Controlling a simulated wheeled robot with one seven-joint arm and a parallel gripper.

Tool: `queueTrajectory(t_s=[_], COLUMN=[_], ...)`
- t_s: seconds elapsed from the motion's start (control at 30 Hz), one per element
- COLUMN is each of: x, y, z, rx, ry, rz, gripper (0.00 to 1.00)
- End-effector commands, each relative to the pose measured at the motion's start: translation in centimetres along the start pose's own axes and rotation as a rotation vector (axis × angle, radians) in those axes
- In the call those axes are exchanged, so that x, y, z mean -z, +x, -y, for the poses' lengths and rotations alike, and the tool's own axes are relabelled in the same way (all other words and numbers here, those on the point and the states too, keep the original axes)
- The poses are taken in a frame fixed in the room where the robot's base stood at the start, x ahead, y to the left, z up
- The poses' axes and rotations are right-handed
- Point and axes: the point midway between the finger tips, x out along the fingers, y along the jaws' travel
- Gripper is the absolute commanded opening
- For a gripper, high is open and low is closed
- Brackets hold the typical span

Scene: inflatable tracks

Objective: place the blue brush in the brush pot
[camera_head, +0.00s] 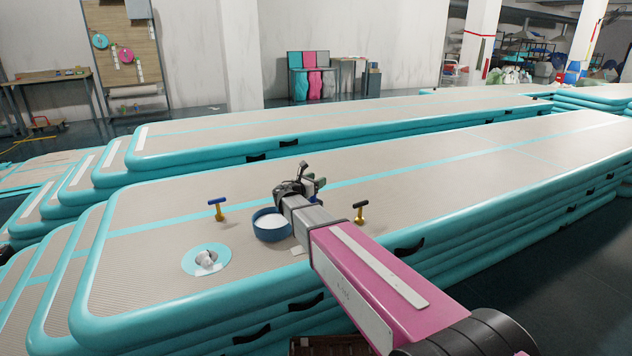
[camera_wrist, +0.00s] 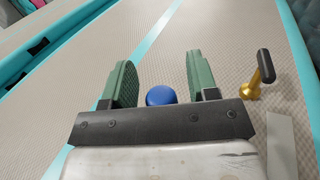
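The blue brush (camera_head: 217,209), with a blue cross handle on a gold stem, stands upright on the mat in the head view. To its right is a round blue pot (camera_head: 271,231) with a white inside, which I take as the brush pot. My gripper (camera_head: 314,183) is over the mat, right of and above the pot in the picture. In the wrist view its green fingers (camera_wrist: 160,82) are apart. A rounded blue thing (camera_wrist: 160,95) shows between them, partly hidden by the gripper body; I cannot tell what it is, and neither finger visibly touches it.
A black-handled brush with a gold base (camera_head: 360,213) stands right of my gripper; it also shows in the wrist view (camera_wrist: 262,76). A teal disc (camera_head: 190,263) with a white fitting lies left of the pot. The mat (camera_head: 480,165) is clear further right.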

Motion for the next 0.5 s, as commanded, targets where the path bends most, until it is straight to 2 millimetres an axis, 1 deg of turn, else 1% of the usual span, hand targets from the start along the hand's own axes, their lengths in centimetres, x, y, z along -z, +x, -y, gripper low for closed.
queueTrajectory(t_s=[0.07, 0.17, 0.27, 0.5], x=[-0.3, -0.3, -0.3, -0.2], y=[0.0, -1.0, -2.6, -7.5], z=[0.0, 0.1, 0.1, 0.1], rx=[0.0, -0.001, -0.002, -0.002], ry=[0.0, 0.0, -0.001, -0.001], rz=[0.0, 0.0, 0.0, 0.0], gripper=[0.54, 0.54, 0.54, 0.54])
